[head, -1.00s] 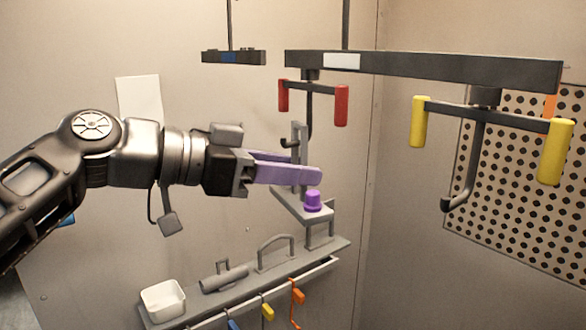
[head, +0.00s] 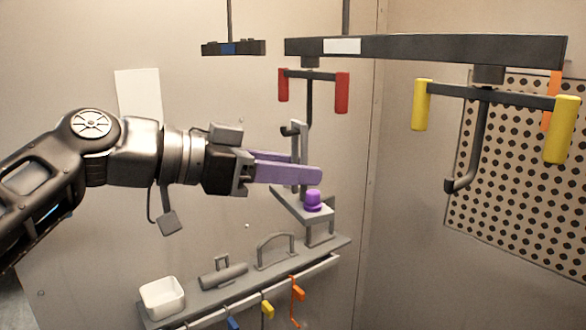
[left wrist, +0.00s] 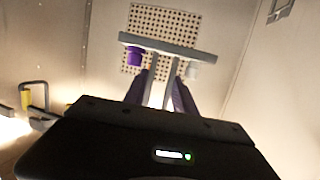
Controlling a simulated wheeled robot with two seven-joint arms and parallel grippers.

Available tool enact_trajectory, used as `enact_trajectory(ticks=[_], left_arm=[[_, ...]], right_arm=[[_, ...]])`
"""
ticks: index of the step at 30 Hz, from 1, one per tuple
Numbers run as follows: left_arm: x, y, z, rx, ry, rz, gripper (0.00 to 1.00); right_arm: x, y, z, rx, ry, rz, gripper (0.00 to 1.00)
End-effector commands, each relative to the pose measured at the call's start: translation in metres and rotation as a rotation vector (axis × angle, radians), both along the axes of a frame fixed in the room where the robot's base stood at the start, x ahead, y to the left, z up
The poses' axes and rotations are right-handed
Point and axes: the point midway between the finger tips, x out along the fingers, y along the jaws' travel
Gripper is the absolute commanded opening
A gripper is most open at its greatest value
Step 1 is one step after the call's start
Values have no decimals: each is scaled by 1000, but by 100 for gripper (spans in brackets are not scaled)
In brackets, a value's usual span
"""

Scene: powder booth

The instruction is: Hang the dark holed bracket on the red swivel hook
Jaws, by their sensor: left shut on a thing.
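My left gripper (head: 305,167), with purple fingers, is shut on a grey bracket (head: 298,204) with an upright strip and a flat foot. A purple knob (head: 313,199) stands on the foot. In the left wrist view the bracket (left wrist: 178,49) crosses beyond the fingers, with the purple knob at its left. The red swivel hook (head: 309,97) hangs from the dark beam, with a red grip at each end of its crossbar. Its upturned tip shows just left of the upright's top. I cannot tell whether the hook passes through a hole. My right gripper is not in view.
A yellow-gripped hook (head: 478,135) hangs from the same beam (head: 440,54) to the right. Below is a shelf (head: 245,273) with a white tub (head: 162,296), a grey cylinder and a handle. Coloured hooks hang from its rail. A perforated panel (head: 510,200) covers the right wall.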

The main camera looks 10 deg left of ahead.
Motion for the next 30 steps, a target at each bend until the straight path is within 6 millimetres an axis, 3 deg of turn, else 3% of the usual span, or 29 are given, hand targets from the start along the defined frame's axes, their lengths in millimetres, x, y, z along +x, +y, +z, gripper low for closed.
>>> enact_trajectory(ticks=[5, 6, 14, 23, 30], left_arm=[[0, 0, 1, -1, -1, 1, 0], [0, 0, 1, -1, -1, 1, 36], [0, 0, 0, -1, -1, 0, 57], [0, 1, -1, 0, 1, 0, 58], [-14, 19, 5, -1, -2, 4, 58]], right_arm=[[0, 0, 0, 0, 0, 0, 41], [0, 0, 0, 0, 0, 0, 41], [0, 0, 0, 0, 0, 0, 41], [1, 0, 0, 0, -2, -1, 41], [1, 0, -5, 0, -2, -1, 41]])
